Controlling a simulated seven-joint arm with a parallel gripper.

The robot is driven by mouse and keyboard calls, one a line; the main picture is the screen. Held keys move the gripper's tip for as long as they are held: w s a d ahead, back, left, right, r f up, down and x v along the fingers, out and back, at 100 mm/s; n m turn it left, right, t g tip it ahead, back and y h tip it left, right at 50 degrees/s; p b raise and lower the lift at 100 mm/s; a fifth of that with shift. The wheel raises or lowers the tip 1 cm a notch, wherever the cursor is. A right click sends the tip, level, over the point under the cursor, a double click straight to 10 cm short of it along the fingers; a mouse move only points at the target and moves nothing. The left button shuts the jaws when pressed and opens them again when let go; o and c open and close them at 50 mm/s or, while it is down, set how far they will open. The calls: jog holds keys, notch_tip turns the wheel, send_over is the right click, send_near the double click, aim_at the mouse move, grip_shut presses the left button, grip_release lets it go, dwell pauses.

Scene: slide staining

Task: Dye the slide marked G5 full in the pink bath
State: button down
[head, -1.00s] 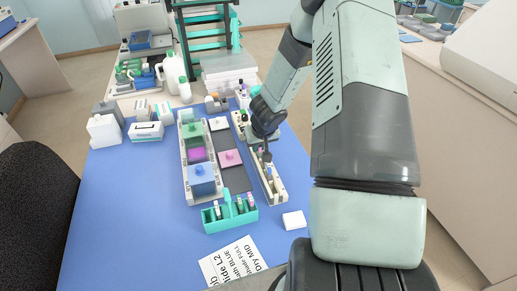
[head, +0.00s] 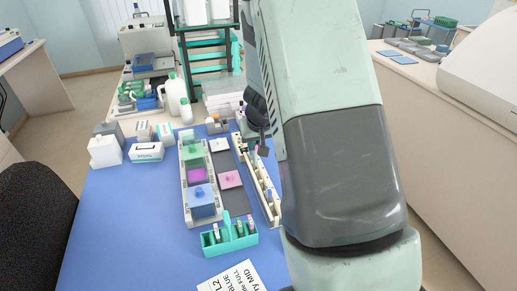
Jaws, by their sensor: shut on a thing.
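The pink bath (head: 197,175) shows an open magenta surface in the white bath tray (head: 186,190), between the green and blue baths. A pink lid (head: 231,179) lies on the dark strip to its right. My gripper (head: 263,148) is at the long white rack (head: 272,205), right of the baths, and partly hidden by my arm. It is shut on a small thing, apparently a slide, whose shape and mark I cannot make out. Several slides stand in the teal holder (head: 229,235) in front; their marks are too small to read, so I cannot pick out G5.
The green bath (head: 194,155) and blue bath (head: 202,200) have lids on. A white lid (head: 219,145) lies on the dark strip. A printed sheet (head: 235,277) lies at the front. White boxes (head: 147,152) stand at the back left. The blue mat's left side is clear.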

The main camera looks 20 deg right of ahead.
jog(key=w+a, duration=0.2)
jog(key=a, duration=0.7)
jog(key=w+a, duration=0.2)
jog(key=a, duration=0.7)
jog(key=shift+a+f, duration=0.15)
jog(key=shift+f, duration=2)
jog(key=shift+a+f, duration=0.1)
jog(key=shift+f, duration=2)
dwell(2.0)
